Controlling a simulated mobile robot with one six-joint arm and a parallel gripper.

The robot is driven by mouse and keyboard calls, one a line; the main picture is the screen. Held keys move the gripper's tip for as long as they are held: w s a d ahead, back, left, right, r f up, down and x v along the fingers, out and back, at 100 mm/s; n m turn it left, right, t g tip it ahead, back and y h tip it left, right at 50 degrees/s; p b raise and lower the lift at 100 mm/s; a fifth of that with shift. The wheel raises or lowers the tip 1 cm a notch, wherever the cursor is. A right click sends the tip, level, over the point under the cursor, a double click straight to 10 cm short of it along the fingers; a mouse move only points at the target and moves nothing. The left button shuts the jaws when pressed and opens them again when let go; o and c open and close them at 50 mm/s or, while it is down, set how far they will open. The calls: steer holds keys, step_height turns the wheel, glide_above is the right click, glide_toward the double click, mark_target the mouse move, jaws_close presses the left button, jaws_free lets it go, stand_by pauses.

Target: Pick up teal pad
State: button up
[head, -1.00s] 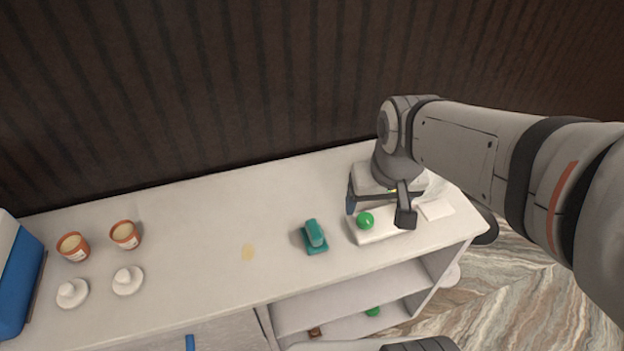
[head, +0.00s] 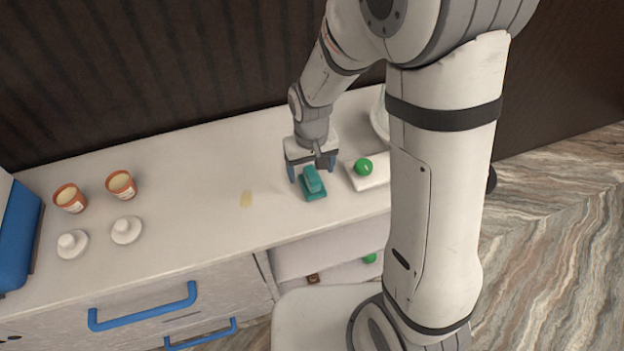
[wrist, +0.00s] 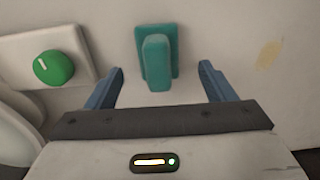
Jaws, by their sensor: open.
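The teal pad (head: 313,184) lies on the white counter, with a raised teal handle on its flat base. It also shows in the wrist view (wrist: 156,62), ahead of and between the fingertips. My gripper (head: 310,172) is open and empty, just behind and above the pad in the head view. In the wrist view my gripper (wrist: 160,80) has its two blue fingers spread on either side of the pad's near end, apart from it. I cannot tell the exact height of the fingertips over the counter.
A white block (head: 372,180) with a green knob (head: 363,167) stands close to the right of the pad. A yellowish stain (head: 246,199) marks the counter to the left. Two orange cups (head: 121,185) and two white lids (head: 127,230) stand farther left. The counter between is clear.

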mark_target(312, 174)
steer(key=shift+d+f+p, duration=0.1)
steer(key=shift+f+p, duration=0.35)
steer(key=shift+f, duration=2.05)
steer(key=shift+c, duration=0.5)
steer(key=c, duration=1.1)
steer(key=shift+o, duration=0.2)
step_height(312, 174, up, 10)
steer(key=shift+r+b, duration=0.1)
steer(key=shift+b, duration=0.4)
